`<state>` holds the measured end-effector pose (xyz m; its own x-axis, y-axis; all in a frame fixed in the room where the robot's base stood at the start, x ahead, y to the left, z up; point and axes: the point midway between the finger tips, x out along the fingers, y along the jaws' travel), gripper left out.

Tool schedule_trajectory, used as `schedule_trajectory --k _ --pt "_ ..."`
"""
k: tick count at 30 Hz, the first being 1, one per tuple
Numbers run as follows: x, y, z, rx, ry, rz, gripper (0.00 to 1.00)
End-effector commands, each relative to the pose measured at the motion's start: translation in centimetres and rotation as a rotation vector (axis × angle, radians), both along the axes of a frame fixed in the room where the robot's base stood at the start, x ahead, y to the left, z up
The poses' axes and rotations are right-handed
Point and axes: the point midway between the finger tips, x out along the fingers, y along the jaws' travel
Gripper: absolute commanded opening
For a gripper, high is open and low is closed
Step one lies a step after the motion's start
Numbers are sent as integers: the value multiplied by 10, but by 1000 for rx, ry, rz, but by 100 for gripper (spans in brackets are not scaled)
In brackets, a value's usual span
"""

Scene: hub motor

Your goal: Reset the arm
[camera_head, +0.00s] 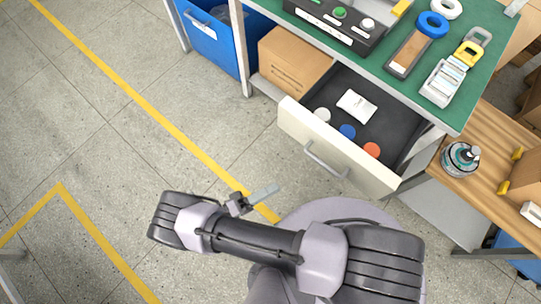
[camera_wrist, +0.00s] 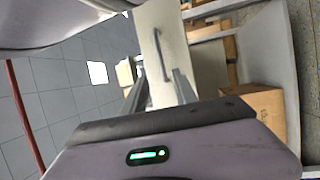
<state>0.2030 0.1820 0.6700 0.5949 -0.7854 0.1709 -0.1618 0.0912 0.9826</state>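My arm lies folded across the bottom of the head view, over the floor in front of the open drawer (camera_head: 330,150). My gripper (camera_wrist: 160,88) shows in the wrist view with its two grey fingers apart and nothing between them. In the head view only a small grey part of the gripper end (camera_head: 264,193) shows beside the wrist; the rest is hidden. The white drawer front (camera_wrist: 152,35) with its grey handle appears beyond the fingers in the wrist view, apart from them.
The drawer holds a white packet (camera_head: 356,106) and white, blue and orange round pieces. A green-topped bench (camera_head: 385,50) carries a button box, rings and a yellow-grey tool. Floor at left is clear.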

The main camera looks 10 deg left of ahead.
Motion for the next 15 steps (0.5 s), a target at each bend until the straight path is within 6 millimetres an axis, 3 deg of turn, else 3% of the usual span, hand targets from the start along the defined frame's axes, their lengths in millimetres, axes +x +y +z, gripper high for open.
schedule_trajectory --k 11,14,15 --pt "2 2 4 10 10 -18 34" --pt "17 15 34 79 96 -153 34" --pt "28 20 56 135 159 -241 34"
